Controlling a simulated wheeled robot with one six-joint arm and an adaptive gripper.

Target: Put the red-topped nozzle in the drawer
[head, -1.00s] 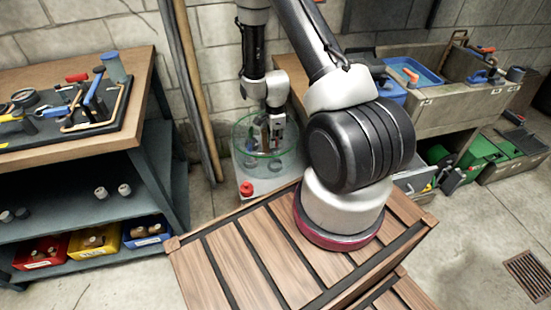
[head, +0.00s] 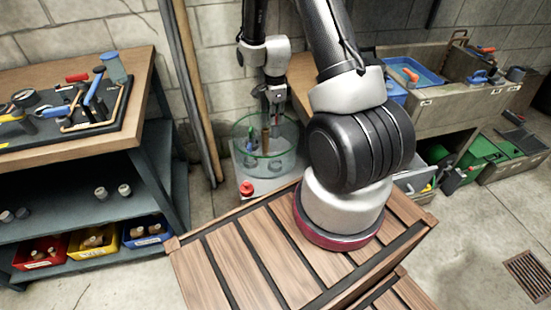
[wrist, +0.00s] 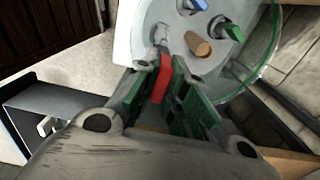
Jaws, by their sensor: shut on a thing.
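My gripper (head: 275,108) is above the clear round tub (head: 244,158) in the head view. In the wrist view my gripper (wrist: 165,80) is shut on the red-topped nozzle (wrist: 160,78), with its red part between the green finger pads. Its grey end points toward the tub. In the head view the nozzle is too small to make out. A grey drawer (head: 415,180), apparently open, shows partly behind my arm, right of the tub. Small items seem to lie in it.
The tub also holds blue-topped (wrist: 193,5), green-topped (wrist: 231,30) and brown (wrist: 198,44) pieces. A red knob (head: 247,188) sits on the tub's stand. A shelved workbench (head: 120,140) stands left. A slatted wooden crate (head: 245,260) is in front.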

